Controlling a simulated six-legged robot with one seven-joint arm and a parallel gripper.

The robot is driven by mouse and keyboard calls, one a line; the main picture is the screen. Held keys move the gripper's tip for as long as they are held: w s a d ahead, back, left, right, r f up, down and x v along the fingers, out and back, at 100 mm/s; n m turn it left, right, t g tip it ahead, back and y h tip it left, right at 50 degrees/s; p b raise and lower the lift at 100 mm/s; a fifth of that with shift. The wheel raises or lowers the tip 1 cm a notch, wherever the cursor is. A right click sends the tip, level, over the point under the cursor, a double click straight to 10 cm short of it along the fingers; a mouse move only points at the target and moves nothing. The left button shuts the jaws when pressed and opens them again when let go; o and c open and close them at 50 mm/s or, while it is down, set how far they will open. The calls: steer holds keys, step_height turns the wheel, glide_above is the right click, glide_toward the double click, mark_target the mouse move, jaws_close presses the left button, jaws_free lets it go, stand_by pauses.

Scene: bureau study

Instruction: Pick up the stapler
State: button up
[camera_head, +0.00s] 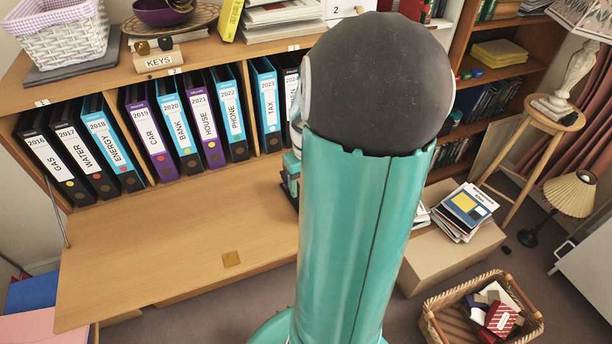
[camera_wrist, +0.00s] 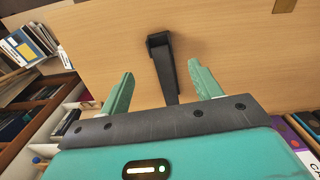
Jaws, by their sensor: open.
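The stapler (camera_wrist: 163,62) is a dark, narrow object on the light wooden desk flap in the wrist view. It lies lengthwise between and beyond the two fingers. Its near end is hidden behind the dark edge of my gripper's body. My gripper (camera_wrist: 158,90) has green fingers set wide apart, one on each side of the stapler. I see no finger touching it. In the head view my arm blocks the area, and the stapler cannot be made out there.
The wooden desk flap (camera_head: 180,260) is mostly bare. A row of upright binders (camera_head: 152,140) stands in the shelf behind it. At the right are a cardboard box (camera_head: 440,262) with magazines (camera_head: 467,208), a wicker basket (camera_head: 437,322) and a wooden stool (camera_head: 555,117).

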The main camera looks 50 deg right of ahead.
steer(key=shift+f, duration=4.6)
steer(key=shift+c, duration=0.2)
steer(key=c, duration=1.1)
steer(key=shift+r, duration=0.1)
steer(key=shift+r, duration=3.45)
